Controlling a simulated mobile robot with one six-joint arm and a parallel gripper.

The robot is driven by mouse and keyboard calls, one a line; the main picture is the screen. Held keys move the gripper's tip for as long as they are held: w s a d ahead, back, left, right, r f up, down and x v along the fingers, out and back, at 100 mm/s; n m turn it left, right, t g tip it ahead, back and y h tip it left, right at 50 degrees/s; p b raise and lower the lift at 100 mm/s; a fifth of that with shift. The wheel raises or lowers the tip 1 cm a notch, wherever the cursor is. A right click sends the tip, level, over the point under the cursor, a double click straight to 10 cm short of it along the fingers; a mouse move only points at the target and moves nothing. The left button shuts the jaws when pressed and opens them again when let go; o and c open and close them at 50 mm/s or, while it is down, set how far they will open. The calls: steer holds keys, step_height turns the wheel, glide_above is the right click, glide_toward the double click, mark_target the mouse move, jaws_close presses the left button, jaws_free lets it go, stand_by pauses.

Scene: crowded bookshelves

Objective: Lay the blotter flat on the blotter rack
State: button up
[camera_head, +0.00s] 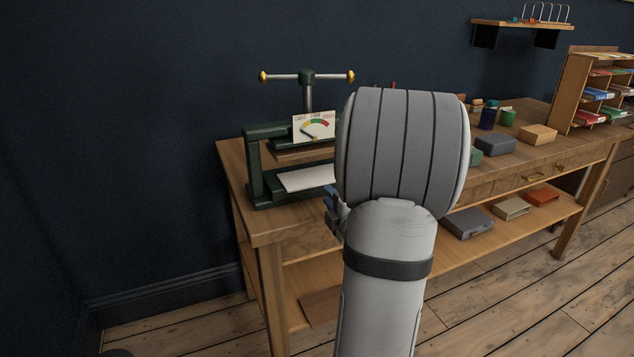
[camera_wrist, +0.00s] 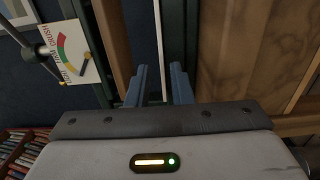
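A white flat sheet, likely the blotter (camera_head: 308,178), lies in the dark green press (camera_head: 254,165) at the left end of the bench. In the wrist view a thin white edge (camera_wrist: 159,45), apparently the sheet's, runs between my fingers. My gripper (camera_wrist: 160,78) is open at the press front, its two blue fingers apart on either side of that edge. I cannot tell whether they touch it. In the head view my arm hides most of the gripper; a bit of blue shows beside the press. A wire rack (camera_head: 546,12) stands on the wall shelf; I cannot tell whether it is the blotter rack.
A dial card (camera_head: 314,126) is on the press front, below its T-handle (camera_head: 307,78). Boxes, including a grey one (camera_head: 496,145), and jars stand on the bench (camera_head: 240,180). A book rack (camera_head: 570,90) stands at right. More boxes lie on the lower shelf (camera_head: 425,244).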

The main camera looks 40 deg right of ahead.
mark_target(319, 185)
steer(key=x, duration=0.3)
steer(key=shift+w+f+b, duration=0.25)
steer(key=shift+w+b, duration=0.15)
steer(key=shift+b+x, duration=0.5)
steer(key=shift+x, duration=0.3)
steer(key=shift+d+r, duration=0.1)
steer(key=shift+r, duration=0.15)
jaws_close()
steer(key=shift+r+p, duration=0.55)
steer(key=shift+r, duration=0.8)
steer(key=shift+f, duration=0.1)
